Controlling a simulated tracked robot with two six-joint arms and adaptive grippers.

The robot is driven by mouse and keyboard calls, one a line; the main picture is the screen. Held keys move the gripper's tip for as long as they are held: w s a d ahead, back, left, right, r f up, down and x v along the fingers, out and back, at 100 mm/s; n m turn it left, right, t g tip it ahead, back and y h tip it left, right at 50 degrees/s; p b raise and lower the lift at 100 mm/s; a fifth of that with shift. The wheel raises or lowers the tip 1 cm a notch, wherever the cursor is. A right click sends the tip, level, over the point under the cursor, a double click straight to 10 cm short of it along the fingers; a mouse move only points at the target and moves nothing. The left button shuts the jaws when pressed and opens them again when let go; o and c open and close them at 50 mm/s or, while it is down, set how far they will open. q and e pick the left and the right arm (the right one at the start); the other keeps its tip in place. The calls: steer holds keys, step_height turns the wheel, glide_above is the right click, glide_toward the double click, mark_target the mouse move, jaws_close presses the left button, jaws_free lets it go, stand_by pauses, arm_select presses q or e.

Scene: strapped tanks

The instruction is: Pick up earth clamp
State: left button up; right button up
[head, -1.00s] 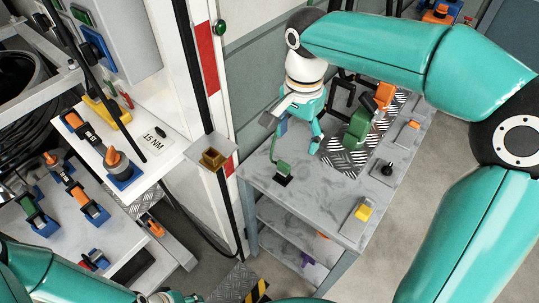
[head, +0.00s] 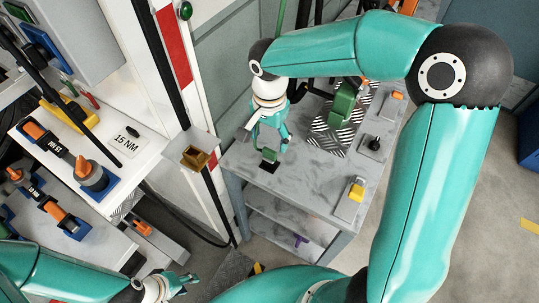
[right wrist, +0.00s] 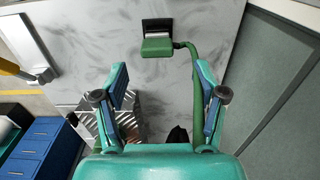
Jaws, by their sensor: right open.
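The earth clamp appears to be the small green block standing at a black pad on the grey table. It shows in the head view (head: 268,156) near the table's left side and in the right wrist view (right wrist: 158,47) at top centre. A green cable (right wrist: 197,92) runs from it past the right finger. My right gripper (head: 272,139) is close above the clamp in the head view. In the right wrist view its two fingers (right wrist: 160,78) are apart, with nothing between them and the clamp ahead. My left gripper (head: 183,284) is low in the head view, its jaw gap unclear.
The grey table (head: 310,185) also bears a larger green part (head: 342,101) on chequer plate, a black knob (head: 374,143) and a yellow block (head: 357,190). A white post with a brass-coloured socket (head: 195,158) stands left of the table. Bare tabletop lies right of the clamp.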

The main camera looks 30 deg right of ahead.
mark_target(269, 150)
steer(key=shift+s+a+f, duration=0.1)
steer(key=shift+s+f, duration=0.05)
steer(key=shift+f, duration=1.3)
steer(key=shift+s+a+f, duration=0.1)
steer(key=shift+f, duration=1.3)
steer(key=c, duration=1.2)
steer(key=shift+c, duration=0.4)
steer(key=shift+r, duration=0.15)
